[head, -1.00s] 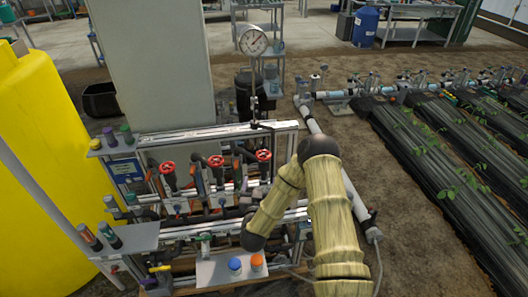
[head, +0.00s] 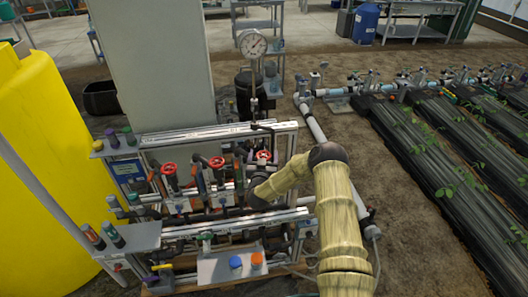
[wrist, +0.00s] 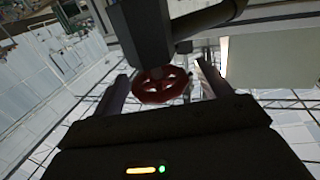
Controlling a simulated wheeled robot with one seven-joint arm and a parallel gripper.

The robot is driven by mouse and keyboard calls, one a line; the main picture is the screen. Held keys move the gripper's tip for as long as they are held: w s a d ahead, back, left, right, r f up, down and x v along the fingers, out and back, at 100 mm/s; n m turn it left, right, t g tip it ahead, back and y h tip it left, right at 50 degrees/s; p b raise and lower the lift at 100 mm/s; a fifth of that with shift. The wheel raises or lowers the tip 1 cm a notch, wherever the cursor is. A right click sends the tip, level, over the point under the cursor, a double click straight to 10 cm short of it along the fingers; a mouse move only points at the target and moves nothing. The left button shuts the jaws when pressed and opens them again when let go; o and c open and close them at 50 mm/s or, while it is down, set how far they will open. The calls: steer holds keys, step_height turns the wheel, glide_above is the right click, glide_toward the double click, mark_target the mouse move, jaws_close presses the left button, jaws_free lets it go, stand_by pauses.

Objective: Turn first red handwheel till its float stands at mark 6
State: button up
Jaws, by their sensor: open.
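Three red handwheels stand in a row on the skid in the head view: the left one (head: 168,168), the middle one (head: 216,162) and the right one (head: 263,155). In the wrist view a red handwheel (wrist: 160,84) lies between the fingers of my open gripper (wrist: 163,82). Gaps show at both sides of the wheel, so the fingers do not look closed on it. In the head view my arm's dark end is just below the right handwheel; the fingers are hidden there. Floats and scale marks are too small to read.
A round pressure gauge (head: 252,43) rises on a post behind the skid. A plate with a blue and an orange cap (head: 256,259) is at the front. A yellow tank (head: 50,160) stands left. Pipes and frame rails crowd the handwheels.

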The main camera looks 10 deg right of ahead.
steer(key=shift+x, duration=1.05)
steer(key=c, duration=1)
